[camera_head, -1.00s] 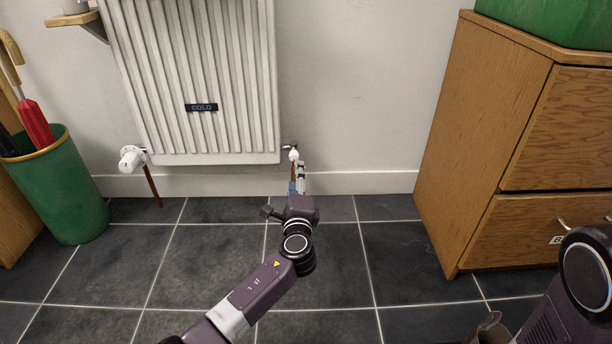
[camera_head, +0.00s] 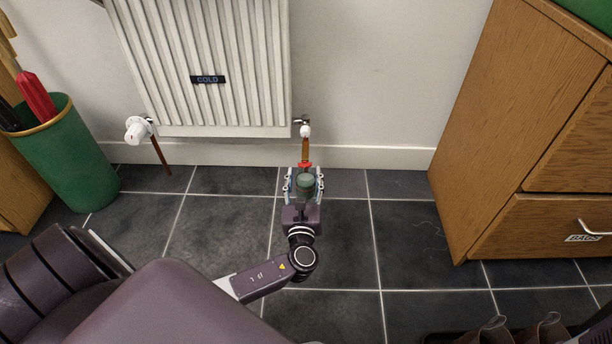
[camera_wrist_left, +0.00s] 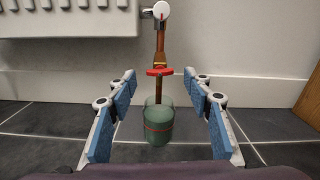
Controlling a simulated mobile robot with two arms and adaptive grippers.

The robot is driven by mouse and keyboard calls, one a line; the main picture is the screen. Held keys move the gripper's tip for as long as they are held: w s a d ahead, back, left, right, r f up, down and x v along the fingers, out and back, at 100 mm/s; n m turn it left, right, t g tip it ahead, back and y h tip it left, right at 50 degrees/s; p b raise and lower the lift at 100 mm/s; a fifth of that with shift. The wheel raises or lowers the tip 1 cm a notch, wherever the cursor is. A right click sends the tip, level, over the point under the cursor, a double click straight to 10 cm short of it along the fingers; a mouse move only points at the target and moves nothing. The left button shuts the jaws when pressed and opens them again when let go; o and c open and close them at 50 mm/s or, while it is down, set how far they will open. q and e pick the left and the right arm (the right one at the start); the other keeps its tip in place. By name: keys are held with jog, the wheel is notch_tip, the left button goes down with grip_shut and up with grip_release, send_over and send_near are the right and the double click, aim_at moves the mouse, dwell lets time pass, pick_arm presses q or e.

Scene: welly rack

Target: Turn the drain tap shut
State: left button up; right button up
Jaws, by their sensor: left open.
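The drain tap has a red handle (camera_head: 305,165) on the copper pipe below the radiator's right valve. In the left wrist view the red handle (camera_wrist_left: 160,72) lies crosswise to the pipe. A green cylinder (camera_wrist_left: 158,125) with a thin reddish band is below the tap, between my fingers; it also shows in the head view (camera_head: 306,184). My left gripper (camera_head: 305,176) is open, its blue-padded fingers on either side of the cylinder and apart from it in the left wrist view (camera_wrist_left: 160,80). My right gripper is out of view.
The white radiator (camera_head: 205,60) with a COLD label hangs on the wall, with a white valve knob (camera_head: 137,130) at its left. A green bin (camera_head: 75,160) stands left and a wooden cabinet (camera_head: 470,150) right. Boots (camera_head: 540,330) show at the bottom right.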

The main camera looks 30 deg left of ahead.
pick_arm(q)
jog(key=shift+x, duration=0.9)
